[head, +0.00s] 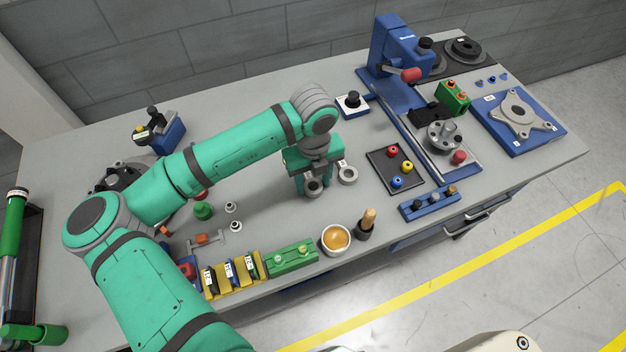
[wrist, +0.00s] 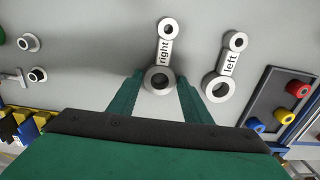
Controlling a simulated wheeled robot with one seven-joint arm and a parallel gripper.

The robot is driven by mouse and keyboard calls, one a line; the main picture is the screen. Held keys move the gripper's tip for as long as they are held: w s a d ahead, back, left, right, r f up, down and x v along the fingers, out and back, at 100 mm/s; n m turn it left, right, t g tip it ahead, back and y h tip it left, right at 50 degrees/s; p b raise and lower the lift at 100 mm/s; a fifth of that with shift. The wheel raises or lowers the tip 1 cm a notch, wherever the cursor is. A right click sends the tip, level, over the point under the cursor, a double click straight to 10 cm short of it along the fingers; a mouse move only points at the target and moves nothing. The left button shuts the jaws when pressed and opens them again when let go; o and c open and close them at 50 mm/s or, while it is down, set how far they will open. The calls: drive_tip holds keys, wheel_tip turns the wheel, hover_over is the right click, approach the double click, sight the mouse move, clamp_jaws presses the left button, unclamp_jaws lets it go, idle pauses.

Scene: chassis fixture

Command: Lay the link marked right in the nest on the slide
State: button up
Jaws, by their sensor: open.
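The link marked right (wrist: 165,51) is a grey bar with a small ring at one end and a larger ring at the other. It lies flat on the bench. My gripper (wrist: 158,80) is open, its green fingers on either side of the larger ring. I cannot tell whether they touch it. In the head view my gripper (head: 309,186) hides part of that link (head: 314,189). A similar link marked left (wrist: 229,62) lies just to the right.
A dark tray with coloured rings (head: 383,158) lies between the links and the slide. A blue press (head: 391,45) stands at the back. A bowl (head: 336,239), a wooden-handled tool (head: 367,223) and a green block (head: 291,259) line the front edge.

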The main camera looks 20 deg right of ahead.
drive_tip(key=c, duration=0.7)
drive_tip(key=shift+r, duration=0.15)
drive_tip(key=shift+r, duration=0.9)
drive_tip(key=shift+r, duration=1.45)
drive_tip(key=shift+r, duration=0.1)
